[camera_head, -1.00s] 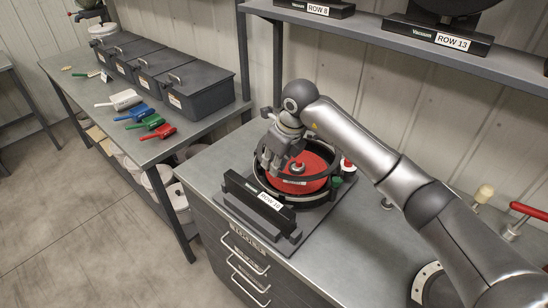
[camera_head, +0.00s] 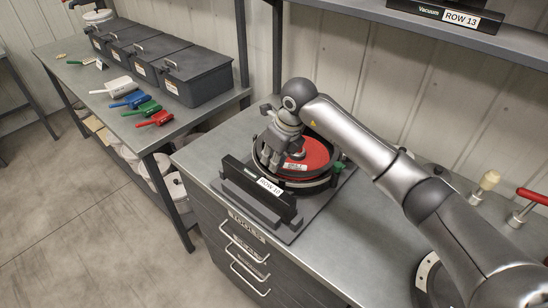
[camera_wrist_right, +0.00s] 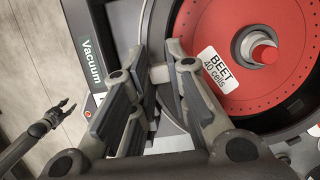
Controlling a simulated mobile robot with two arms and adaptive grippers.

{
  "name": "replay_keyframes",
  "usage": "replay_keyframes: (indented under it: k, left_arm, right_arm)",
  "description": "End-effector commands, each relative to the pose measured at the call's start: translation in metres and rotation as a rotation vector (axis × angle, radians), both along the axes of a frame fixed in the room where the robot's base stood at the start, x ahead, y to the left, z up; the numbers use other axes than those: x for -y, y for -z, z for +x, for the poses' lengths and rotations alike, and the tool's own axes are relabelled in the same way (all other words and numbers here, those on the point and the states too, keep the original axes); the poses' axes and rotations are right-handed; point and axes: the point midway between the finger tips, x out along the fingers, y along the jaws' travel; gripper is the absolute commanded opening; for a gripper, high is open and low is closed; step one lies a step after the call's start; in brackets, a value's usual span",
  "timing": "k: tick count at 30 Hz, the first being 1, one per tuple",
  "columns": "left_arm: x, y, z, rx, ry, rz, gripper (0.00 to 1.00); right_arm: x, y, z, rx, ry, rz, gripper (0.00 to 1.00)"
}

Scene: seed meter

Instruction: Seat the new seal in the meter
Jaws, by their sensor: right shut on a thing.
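The meter (camera_head: 286,208) lies flat on the bench, with a black front block labelled Vacuum and ROW 10. A red disc (camera_head: 318,150) marked BEET 40 cells (camera_wrist_right: 218,68) sits inside its dark round housing. My right gripper (camera_head: 268,157) is at the housing's left rim. In the right wrist view my right gripper (camera_wrist_right: 160,85) is shut on a thin part at the rim, which looks like the dark ring-shaped seal (camera_wrist_right: 158,28) around the disc. I cannot clearly tell seal from housing. My left gripper (camera_wrist_right: 62,112) shows open and empty in the right wrist view.
A shelf (camera_head: 420,22) with another meter labelled ROW 13 hangs behind the bench. Two handled tools (camera_head: 487,183) stand at the right. Dark lidded bins (camera_head: 198,80) and coloured scoops (camera_head: 155,118) are on the left table. The bench's front left corner is clear.

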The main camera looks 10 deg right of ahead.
Motion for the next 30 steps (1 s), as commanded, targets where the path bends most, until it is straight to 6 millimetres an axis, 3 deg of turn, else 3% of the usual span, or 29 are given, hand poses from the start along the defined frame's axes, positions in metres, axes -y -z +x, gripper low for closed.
replay_keyframes:
  k: [30]
  left_arm:
    - [-0.0001,0.0076,0.0005,0.001,0.000,0.000,0.37]
  right_arm:
    - [-0.0003,0.0007,-0.0001,0.000,0.000,0.000,0.00]
